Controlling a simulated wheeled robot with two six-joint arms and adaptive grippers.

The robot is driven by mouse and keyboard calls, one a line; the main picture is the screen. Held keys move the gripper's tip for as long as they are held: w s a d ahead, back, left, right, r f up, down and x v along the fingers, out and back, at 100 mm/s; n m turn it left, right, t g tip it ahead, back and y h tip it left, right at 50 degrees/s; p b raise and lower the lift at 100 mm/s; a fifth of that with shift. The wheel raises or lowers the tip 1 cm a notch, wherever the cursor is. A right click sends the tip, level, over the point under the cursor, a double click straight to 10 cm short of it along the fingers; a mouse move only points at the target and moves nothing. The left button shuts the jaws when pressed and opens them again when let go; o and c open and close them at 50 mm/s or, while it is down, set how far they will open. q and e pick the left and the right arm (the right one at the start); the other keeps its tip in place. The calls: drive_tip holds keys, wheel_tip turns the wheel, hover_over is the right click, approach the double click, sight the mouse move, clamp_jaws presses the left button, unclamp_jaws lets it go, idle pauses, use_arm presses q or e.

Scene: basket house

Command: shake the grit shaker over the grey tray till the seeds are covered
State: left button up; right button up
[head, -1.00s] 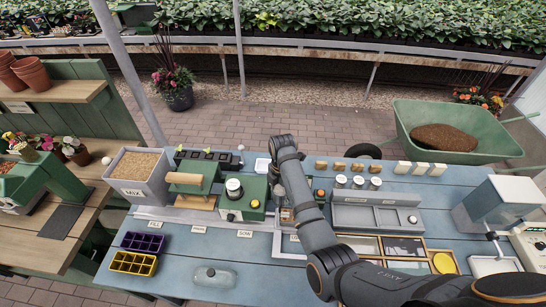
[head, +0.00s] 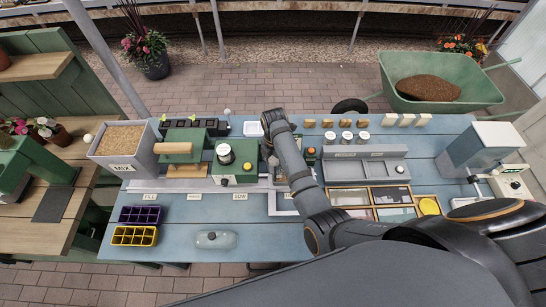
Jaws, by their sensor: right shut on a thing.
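My right arm comes in from the right and reaches over the middle of the blue bench (head: 190,240). My right gripper (head: 272,163) is mostly hidden under its own wrist. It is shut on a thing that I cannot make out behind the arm. Three small pale-lidded jars (head: 346,137) stand at the back of a grey rack (head: 366,168) to the right; I cannot tell whether the grit shaker is among them. The grey tray and its seeds cannot be made out; the arm covers that part of the bench. My left gripper is not in view.
A grey MIX bin (head: 122,162), a green press with a wooden roller (head: 175,148) and a green machine (head: 235,172) stand left. Purple (head: 140,215) and yellow (head: 134,236) cell trays and a clear dome (head: 215,239) lie in front. The front middle bench is mostly clear.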

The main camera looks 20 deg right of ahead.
drive_tip(key=shift+d, duration=0.1)
drive_tip(key=shift+s+d, duration=0.25)
drive_tip(key=shift+d, duration=0.55)
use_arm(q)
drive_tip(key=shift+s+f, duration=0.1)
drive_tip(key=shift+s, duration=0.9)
use_arm(e)
drive_tip(key=s+d, duration=0.3)
drive_tip(key=d, duration=0.8)
drive_tip(key=shift+s+d, duration=0.15)
drive_tip(key=shift+d, duration=0.15)
idle(4.0)
